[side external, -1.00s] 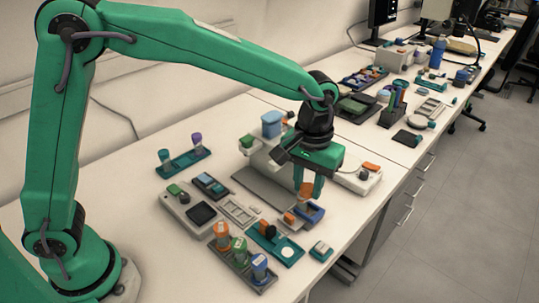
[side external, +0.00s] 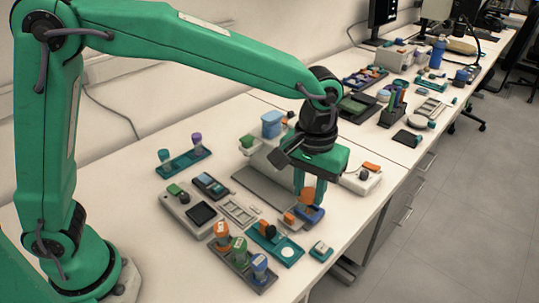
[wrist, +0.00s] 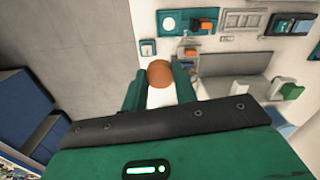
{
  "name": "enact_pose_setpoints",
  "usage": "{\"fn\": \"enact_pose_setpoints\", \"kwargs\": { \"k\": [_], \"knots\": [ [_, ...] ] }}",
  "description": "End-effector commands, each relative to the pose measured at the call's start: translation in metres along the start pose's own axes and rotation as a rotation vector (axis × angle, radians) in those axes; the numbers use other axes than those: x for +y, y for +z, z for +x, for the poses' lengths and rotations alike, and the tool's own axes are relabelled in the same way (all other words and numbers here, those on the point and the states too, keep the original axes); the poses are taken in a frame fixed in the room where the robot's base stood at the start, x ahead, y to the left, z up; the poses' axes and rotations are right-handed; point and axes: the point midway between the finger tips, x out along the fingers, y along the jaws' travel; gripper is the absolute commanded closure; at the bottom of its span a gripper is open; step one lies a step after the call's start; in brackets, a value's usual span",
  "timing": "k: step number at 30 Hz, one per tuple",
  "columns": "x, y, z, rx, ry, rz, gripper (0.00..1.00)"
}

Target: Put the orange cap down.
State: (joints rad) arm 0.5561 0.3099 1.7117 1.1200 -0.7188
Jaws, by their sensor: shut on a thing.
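The orange cap (side external: 308,194) is between the two green fingers of my gripper (side external: 309,200), which is shut on it. In the side view the cap is low, just over or at a blue holder (side external: 316,214); I cannot tell if they touch. In the wrist view the cap (wrist: 159,72) shows as a round orange top between the fingertips of my gripper (wrist: 158,82). A pale surface shows behind it between the fingers.
A teal tray (side external: 288,256) with a white disc and a small teal box (side external: 321,251) lie in front. A rack (side external: 236,262) holds orange, green and blue capped vials. A white instrument (side external: 370,179) stands right behind. The table edge drops off at right.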

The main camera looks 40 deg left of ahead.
Motion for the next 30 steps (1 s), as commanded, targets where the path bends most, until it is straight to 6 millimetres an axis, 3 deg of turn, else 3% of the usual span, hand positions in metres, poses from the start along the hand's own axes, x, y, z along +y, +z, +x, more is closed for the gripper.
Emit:
{"fn": "enact_pose_setpoints", "kwargs": {
  "k": [5, 11, 21, 30],
  "knots": [
    [-0.007, -0.004, -0.001, 0.000, 0.000, 0.002, 0.92],
    [-0.032, -0.018, -0.003, 0.001, 0.001, 0.016, 0.92],
    [-0.117, -0.048, -0.007, 0.000, 0.000, 0.072, 0.92],
    [-0.193, -0.060, -0.011, 0.001, 0.000, 0.127, 0.92]
  ]
}}
